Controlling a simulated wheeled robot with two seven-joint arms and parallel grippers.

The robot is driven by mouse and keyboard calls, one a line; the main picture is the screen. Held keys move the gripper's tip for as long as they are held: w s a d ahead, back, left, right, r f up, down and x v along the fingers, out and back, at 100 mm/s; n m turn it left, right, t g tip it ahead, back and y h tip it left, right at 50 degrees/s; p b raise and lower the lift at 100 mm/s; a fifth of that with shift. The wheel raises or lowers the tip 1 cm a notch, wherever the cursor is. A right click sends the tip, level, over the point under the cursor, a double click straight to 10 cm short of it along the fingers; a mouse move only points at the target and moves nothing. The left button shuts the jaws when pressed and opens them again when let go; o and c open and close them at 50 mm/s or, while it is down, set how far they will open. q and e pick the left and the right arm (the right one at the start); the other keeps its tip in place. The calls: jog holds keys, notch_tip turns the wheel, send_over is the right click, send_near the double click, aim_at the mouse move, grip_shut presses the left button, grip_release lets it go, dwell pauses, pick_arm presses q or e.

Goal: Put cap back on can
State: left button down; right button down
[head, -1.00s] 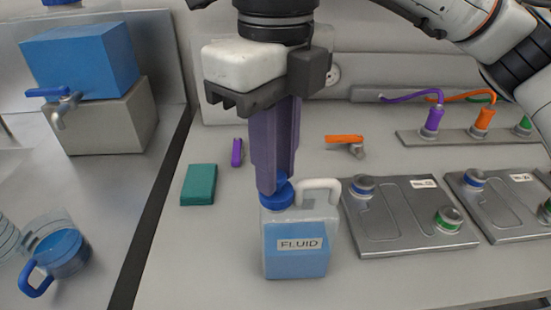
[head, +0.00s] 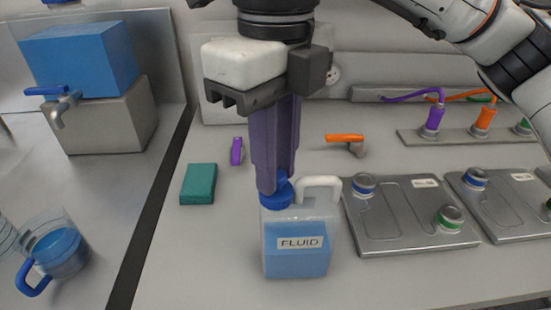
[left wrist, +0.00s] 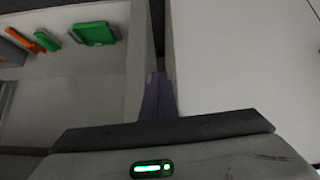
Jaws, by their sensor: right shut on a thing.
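The fluid can (head: 297,262), a clear jug of blue liquid with a white handle and a FLUID label, stands upright on the bench. The blue cap (head: 279,198) is at the top of the can's neck, upright. My right gripper (head: 276,188) points down from above, its purple fingers shut on the cap. The fingers hide part of the cap, and I cannot tell whether it is fully seated. My left gripper (left wrist: 158,98) shows only in the left wrist view, with its purple fingers together and nothing seen between them.
Metal battery plates (head: 405,215) with round terminals lie right of the can. A teal block (head: 198,184), a purple clip (head: 237,151) and an orange-handled valve (head: 346,143) lie behind. A pitcher (head: 62,252) and a blue tank (head: 80,55) stand left.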

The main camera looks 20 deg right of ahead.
dwell(0.3)
jog(key=c, duration=1)
grip_release()
jog(key=shift+c, duration=0.2)
jog(key=shift+r+p, duration=2.6)
jog(key=shift+r, duration=0.95)
jog(key=shift+f, duration=0.1)
grip_shut()
